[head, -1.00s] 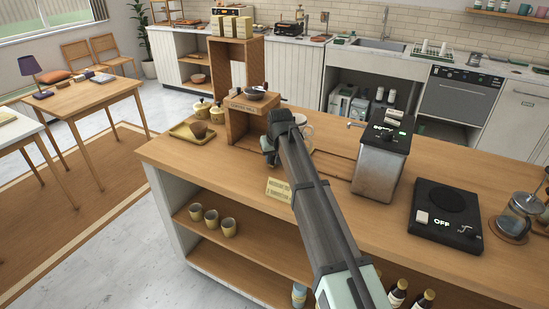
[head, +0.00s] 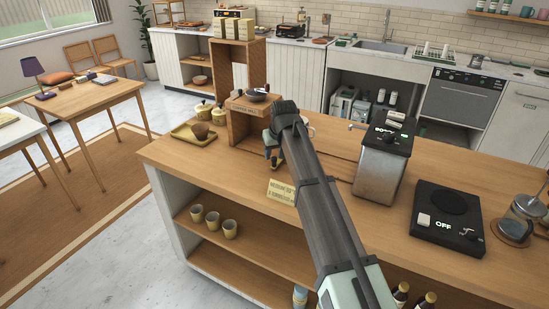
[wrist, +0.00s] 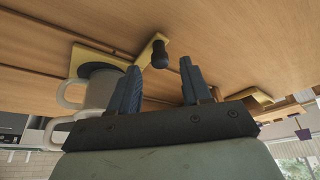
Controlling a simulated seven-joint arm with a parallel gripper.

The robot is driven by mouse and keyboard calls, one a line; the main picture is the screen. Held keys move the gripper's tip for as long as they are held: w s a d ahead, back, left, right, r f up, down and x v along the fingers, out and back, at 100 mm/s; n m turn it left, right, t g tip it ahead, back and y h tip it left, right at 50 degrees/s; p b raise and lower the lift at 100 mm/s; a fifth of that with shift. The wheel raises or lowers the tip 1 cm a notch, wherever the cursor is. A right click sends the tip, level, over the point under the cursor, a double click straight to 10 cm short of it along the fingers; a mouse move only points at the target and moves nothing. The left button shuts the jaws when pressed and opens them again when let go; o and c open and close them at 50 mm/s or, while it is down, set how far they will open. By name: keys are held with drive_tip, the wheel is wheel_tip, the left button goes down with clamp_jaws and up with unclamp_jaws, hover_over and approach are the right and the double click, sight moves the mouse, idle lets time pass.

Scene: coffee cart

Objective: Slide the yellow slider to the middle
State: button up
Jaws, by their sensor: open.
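The yellow slider (wrist: 147,49) shows in the wrist view as a yellow piece with a dark round knob (wrist: 160,54), on the wooden counter by dark grooves. My gripper (wrist: 158,78) is open, with its two fingers apart and the knob just beyond and between the tips in the picture. I cannot tell whether they touch it. A white mug (wrist: 100,92) stands beside the left finger, over a yellow edge and a dark disc. In the head view my gripper (head: 273,150) is low over the counter and my arm hides the slider.
A wooden stand (head: 238,125) holding a dark bowl (head: 256,95) is left of my gripper. A tray (head: 184,137) lies farther left. A metal box machine (head: 376,175) stands to the right, with a black hot plate (head: 432,222) beyond it. A small sign (head: 282,191) is at the front edge.

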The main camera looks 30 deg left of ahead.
drive_tip(key=v, duration=0.9)
drive_tip(key=shift+r, duration=0.3)
drive_tip(key=shift+s, duration=0.1)
